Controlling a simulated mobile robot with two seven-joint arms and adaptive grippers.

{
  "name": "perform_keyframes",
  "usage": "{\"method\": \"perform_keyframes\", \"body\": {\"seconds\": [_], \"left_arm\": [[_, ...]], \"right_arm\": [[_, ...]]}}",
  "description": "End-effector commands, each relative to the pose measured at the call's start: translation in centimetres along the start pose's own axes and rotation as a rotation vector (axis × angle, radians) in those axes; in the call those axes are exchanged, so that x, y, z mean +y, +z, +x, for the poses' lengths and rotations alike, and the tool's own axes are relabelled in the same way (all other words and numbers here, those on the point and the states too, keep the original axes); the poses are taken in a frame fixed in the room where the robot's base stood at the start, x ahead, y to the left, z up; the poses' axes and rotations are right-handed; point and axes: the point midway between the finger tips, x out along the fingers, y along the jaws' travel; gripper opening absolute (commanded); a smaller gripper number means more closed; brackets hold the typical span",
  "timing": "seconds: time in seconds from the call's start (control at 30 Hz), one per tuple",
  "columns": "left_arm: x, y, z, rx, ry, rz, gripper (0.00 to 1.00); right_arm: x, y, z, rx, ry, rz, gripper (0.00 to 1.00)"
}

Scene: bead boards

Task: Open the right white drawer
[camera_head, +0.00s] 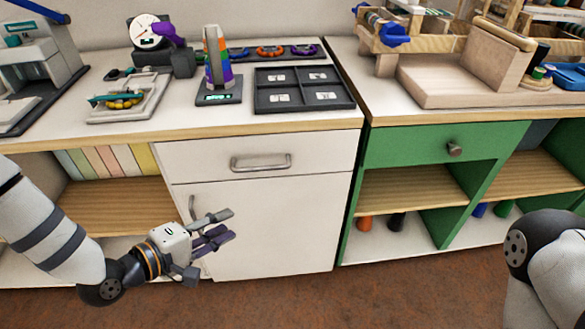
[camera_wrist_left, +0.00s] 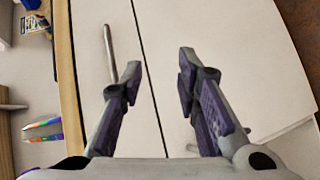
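The white drawer (camera_head: 320,146) is shut, flush above a white cabinet door (camera_head: 290,225), with a horizontal metal handle (camera_head: 260,162) on its front. My left gripper (camera_head: 222,228) is open and empty, in front of the cabinet door and below the drawer handle in the head view. In the left wrist view, the open gripper (camera_wrist_left: 158,72) has its fingers either side of the seam between drawer and door. The drawer handle (camera_wrist_left: 109,45) shows there as a bar beside the left finger; I cannot tell if they touch. My right gripper is out of view.
The counter (camera_head: 230,128) above holds a rainbow cone (camera_head: 215,60), a black compartment tray (camera_head: 301,107) and other items. The cabinet door has a vertical handle (camera_head: 192,208). A green drawer unit (camera_head: 420,146) stands right. The floor (camera_head: 300,305) in front is clear.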

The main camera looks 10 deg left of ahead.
Motion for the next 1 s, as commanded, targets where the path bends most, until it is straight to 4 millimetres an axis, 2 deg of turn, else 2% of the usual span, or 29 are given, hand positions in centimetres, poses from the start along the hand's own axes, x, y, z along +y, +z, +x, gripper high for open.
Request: {"method": "perform_keyframes", "body": {"seconds": [0.03, 0.1, 0.2, 0.27, 0.5, 0.6, 0.8, 1.0], "left_arm": [[1.4, -1.9, 0.3, 0.014, 0.089, -0.045, 0.30], [3.8, -3.4, 0.2, 0.011, 0.185, -0.087, 0.30], [5.2, -3.9, 0.8, 0.001, 0.229, -0.105, 0.30], [5.5, -3.8, 1.8, -0.001, 0.227, -0.104, 0.30], [6.8, -3.8, 7.9, -0.001, 0.224, -0.104, 0.30], [7.2, -3.7, 9.8, -0.001, 0.223, -0.105, 0.30], [7.7, -3.8, 11.7, 0.001, 0.223, -0.106, 0.30], [7.8, -3.8, 11.8, 0.001, 0.223, -0.106, 0.30]], "right_arm": [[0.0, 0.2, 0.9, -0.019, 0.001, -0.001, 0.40], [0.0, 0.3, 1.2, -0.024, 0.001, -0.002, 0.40], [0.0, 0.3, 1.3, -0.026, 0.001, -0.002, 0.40], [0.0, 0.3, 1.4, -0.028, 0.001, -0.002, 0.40], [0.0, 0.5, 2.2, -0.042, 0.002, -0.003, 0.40], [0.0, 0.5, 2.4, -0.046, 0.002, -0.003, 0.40], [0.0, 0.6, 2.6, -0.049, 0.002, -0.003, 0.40], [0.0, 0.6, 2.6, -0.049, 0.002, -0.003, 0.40]]}}
